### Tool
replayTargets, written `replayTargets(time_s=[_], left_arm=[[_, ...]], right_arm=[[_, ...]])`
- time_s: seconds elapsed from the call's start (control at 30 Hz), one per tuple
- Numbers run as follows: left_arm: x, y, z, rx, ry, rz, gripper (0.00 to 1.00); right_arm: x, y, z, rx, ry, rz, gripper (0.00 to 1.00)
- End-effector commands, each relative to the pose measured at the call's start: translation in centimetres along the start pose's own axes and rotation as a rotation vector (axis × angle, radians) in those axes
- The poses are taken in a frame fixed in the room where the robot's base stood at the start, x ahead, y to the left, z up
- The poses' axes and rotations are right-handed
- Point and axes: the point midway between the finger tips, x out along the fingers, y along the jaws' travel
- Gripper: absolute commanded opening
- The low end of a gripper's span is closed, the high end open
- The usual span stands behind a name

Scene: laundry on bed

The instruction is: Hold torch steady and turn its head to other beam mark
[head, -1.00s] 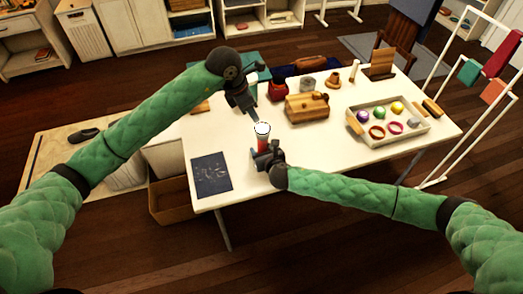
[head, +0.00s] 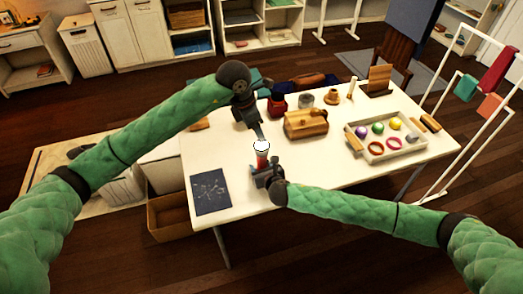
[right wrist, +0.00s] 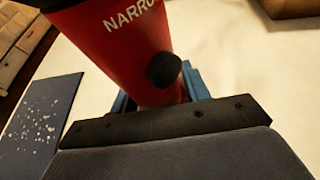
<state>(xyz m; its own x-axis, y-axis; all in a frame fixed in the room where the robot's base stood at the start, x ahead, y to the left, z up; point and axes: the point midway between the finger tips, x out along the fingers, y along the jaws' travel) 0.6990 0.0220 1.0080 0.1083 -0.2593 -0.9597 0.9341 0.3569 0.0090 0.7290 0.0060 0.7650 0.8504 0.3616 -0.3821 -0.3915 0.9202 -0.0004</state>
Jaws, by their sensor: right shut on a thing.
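In the right wrist view the red body (right wrist: 128,50) shows the letters "NARRO", cut off at the side, and a black round button (right wrist: 164,69). The blue fingers (right wrist: 190,82) of that gripper sit on either side of it. My left gripper (head: 260,134) points down just above and behind the torch head. Whether its fingers touch the head or are open is too small to tell.
The white table (head: 330,165) holds a dark speckled sheet (head: 211,194) on the left, a wooden box (head: 305,123) behind the torch and a tray (head: 388,154) of colored balls and rings on the right. A cardboard box (head: 168,216) stands on the floor at left.

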Motion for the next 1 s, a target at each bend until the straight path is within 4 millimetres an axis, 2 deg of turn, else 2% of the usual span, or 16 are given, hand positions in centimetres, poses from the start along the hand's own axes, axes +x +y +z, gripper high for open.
replayTargets(time_s=[0.33, 0.73, 0.87, 1.0], left_arm=[[-0.3, 0.2, 2.2, 0.053, 0.168, -0.019, 0.69], [-0.5, 0.7, 2.6, 0.066, 0.281, -0.019, 0.69], [0.2, 0.7, 2.4, 0.065, 0.286, -0.02, 0.69], [2.0, 0.6, 1.8, 0.065, 0.287, -0.021, 0.69]], right_arm=[[0.0, 0.0, -0.4, -0.001, 0.004, 0.0, 0.17], [0.0, 0.0, -0.4, -0.001, 0.005, 0.0, 0.17], [0.0, 0.0, -0.5, -0.001, 0.005, 0.0, 0.17], [0.0, 0.0, -0.5, -0.001, 0.005, 0.0, 0.17]])
